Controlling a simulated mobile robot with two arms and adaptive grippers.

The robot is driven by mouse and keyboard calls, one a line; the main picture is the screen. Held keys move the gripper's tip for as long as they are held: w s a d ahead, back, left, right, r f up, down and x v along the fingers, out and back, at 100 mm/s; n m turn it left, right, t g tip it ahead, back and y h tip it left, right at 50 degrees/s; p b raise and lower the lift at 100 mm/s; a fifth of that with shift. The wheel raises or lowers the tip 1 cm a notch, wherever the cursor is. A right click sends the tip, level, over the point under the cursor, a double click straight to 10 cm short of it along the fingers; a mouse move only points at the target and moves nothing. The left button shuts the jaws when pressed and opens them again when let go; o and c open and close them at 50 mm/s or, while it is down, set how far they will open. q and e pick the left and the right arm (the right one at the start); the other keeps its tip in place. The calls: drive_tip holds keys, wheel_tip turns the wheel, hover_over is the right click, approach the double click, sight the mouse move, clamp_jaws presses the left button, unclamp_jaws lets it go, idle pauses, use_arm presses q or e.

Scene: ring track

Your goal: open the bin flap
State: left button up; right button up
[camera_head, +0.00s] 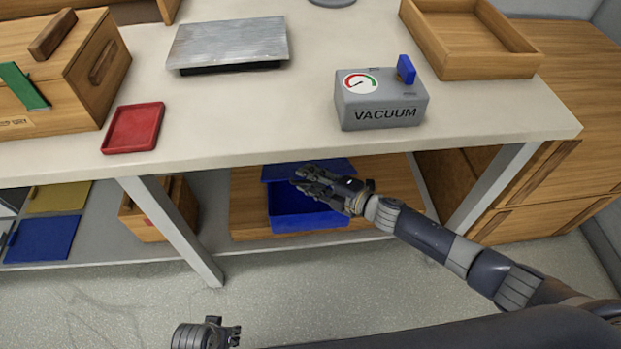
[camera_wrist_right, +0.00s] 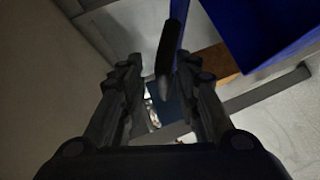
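The blue bin (camera_head: 305,216) sits on the wooden board of the shelf under the table. Its blue flap (camera_head: 280,172) shows at the bin's top, partly hidden behind my right gripper (camera_head: 312,183). In the right wrist view the fingers of my right gripper (camera_wrist_right: 158,95) are apart. A dark rounded bar (camera_wrist_right: 166,55), which looks like a handle beside a thin blue panel, reaches between them near the right finger; I cannot tell if they touch. The blue bin (camera_wrist_right: 262,30) fills the upper right there. My left gripper (camera_head: 228,333) is low, away from the bin; its finger opening is unclear.
The tabletop edge (camera_head: 240,160) overhangs the shelf just above my right gripper. Grey table legs (camera_head: 172,232) stand on both sides of the bin. The vacuum box (camera_head: 380,100), red tray (camera_head: 133,128) and wooden tray (camera_head: 470,65) stand on top. Floor in front is clear.

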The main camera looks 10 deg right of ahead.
drive_tip(key=v, duration=1.2)
drive_tip(key=shift+w, duration=0.1)
